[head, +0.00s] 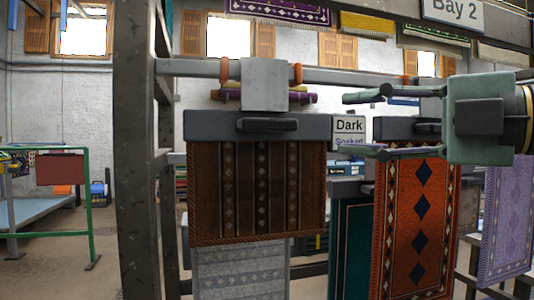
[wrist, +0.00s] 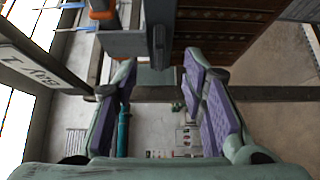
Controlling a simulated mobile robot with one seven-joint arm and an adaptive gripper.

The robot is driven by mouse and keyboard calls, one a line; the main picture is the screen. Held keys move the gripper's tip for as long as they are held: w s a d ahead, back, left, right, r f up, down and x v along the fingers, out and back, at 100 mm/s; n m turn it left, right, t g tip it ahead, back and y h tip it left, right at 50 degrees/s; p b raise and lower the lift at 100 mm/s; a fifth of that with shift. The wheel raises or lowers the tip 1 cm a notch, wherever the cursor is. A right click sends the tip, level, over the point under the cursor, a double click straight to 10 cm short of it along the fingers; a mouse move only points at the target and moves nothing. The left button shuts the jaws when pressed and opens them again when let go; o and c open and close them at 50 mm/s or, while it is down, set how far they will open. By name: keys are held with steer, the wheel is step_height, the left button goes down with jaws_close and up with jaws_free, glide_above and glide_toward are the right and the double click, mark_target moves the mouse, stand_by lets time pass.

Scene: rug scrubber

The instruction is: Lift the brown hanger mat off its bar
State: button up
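The brown hanger mat (head: 257,190) has patterned stripes and hangs at the centre of the head view. A grey hanger head (head: 210,125) with a dark handle (head: 267,125) holds its top, and a grey bracket (head: 264,85) rises from it to the bar (head: 340,76). My gripper (head: 350,123) is open and empty to the right of the handle, its fingers pointing left towards it. In the wrist view the handle (wrist: 158,48) lies ahead, in line with the gap between the open fingers (wrist: 160,65), apart from them. The brown mat (wrist: 225,40) shows at upper right.
An orange-red mat (head: 412,220) hangs to the right, behind my gripper. A grey mat (head: 240,270) hangs below and behind the brown one. A dark upright post (head: 135,150) stands at left.

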mark_target(301, 124)
steer(key=p+x, duration=0.1)
steer(key=x, duration=0.8)
steer(key=shift+w+d, duration=0.1)
steer(key=shift+w, duration=0.05)
steer(key=shift+c, duration=0.3)
jaws_close()
stand_by(0.4)
